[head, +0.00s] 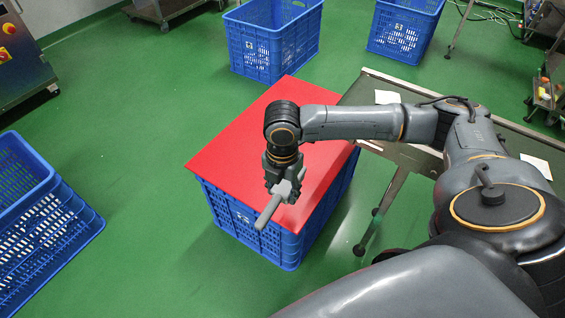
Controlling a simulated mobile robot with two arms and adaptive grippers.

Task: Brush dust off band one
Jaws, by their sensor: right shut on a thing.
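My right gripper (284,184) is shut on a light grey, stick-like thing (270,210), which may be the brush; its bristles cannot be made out. The gripper points down over the front part of a red board (235,135) that lies on a blue crate (238,222). The held thing slants down to the left, past the board's front edge; I cannot tell if it touches the board. A long grey-green surface with a metal rim (359,92), perhaps band one, runs behind my right arm and is partly hidden by it. No dust can be told. My left gripper is out of view.
Two blue crates stand at the back, one at centre (250,55) and one at right (400,35). Another blue crate (60,245) is at left. A steel machine (22,65) stands at far left. White sheets (387,97) lie on the grey-green surface. Green floor is free at left.

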